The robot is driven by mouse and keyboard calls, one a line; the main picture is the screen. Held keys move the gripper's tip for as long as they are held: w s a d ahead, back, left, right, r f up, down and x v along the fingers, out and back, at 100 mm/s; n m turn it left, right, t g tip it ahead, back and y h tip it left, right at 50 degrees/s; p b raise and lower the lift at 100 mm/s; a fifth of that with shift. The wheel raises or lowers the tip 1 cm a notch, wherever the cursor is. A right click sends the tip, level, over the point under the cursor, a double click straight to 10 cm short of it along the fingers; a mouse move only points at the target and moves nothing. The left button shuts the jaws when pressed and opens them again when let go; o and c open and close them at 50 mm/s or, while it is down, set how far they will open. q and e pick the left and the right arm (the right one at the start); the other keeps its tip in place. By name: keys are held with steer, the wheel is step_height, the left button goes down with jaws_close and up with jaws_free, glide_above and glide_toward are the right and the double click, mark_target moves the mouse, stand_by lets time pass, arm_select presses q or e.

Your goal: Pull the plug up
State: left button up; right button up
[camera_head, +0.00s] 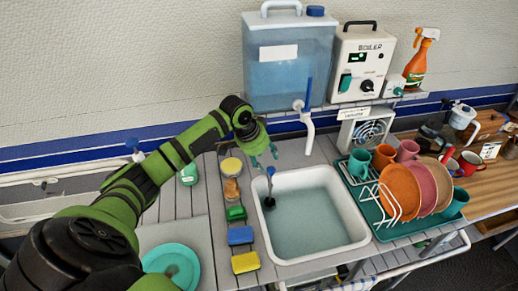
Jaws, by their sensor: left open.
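The sink (350,238) is a white basin filled with water. The plug (270,201) is a dark round piece with an upright stem and a blue top, inside the sink near its back left corner. My left gripper (265,158) comes in from the left on a green and black arm. It is open and empty, just behind and above the blue top of the plug, apart from it as far as I can see. My right gripper is out of view.
Sponges (240,236) and a brush (231,188) lie left of the sink. A faucet (309,135) hangs from a water tank (288,65) behind it. A dish rack (382,228) with plates and cups stands on the right. A teal plate (172,262) is at the front left.

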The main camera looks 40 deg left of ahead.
arm_select(q)
steer(key=v, duration=0.5)
steer(key=shift+s+r, duration=0.1)
steer(key=shift+r, duration=0.3)
